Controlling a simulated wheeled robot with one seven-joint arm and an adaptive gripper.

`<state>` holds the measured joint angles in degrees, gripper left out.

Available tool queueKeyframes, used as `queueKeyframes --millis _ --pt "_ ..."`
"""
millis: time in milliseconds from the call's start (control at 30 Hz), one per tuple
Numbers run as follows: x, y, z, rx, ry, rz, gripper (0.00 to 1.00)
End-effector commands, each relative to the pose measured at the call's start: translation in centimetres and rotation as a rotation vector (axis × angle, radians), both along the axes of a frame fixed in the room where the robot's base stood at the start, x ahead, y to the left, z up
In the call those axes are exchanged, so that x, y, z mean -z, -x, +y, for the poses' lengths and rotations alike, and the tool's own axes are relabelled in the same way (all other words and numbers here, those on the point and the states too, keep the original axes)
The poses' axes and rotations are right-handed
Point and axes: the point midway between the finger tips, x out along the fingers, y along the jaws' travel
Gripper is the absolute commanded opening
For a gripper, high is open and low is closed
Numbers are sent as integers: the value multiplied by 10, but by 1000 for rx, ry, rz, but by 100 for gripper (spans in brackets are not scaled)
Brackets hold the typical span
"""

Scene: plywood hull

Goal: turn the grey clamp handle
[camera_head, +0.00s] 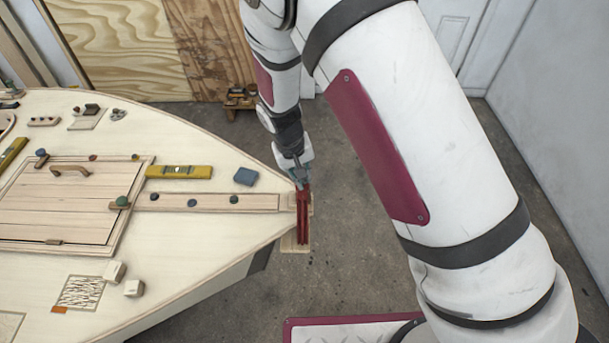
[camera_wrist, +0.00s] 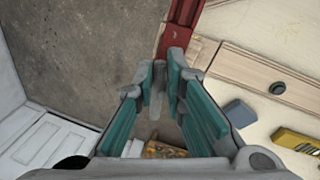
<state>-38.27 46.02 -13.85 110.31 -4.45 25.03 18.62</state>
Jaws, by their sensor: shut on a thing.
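The red clamp (camera_head: 303,222) sits at the pointed bow tip of the plywood hull; it also shows at the top of the wrist view (camera_wrist: 181,28). My gripper (camera_head: 301,182) is at the clamp's far end, reaching down from above. In the wrist view its teal-padded fingers (camera_wrist: 164,76) are closed in on the grey clamp handle (camera_wrist: 157,98), a short narrow bar just beyond the red body. The fingers hide part of the handle. In the head view the handle is too small and covered to make out.
The deck (camera_head: 235,222) carries a yellow level (camera_head: 179,172), a blue block (camera_head: 246,177), a wooden hatch (camera_head: 65,205) and several dark knobs. A wooden item (camera_head: 240,101) lies on the floor behind. Concrete floor (camera_head: 350,260) is open right of the bow.

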Motion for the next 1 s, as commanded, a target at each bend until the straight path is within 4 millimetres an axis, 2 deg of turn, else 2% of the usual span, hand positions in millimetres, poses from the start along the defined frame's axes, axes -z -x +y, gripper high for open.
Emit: queueKeyframes --millis 400,1000 --pt "-1 1 5 238 -3 2 0" --pt "0 0 6 289 -5 3 0"
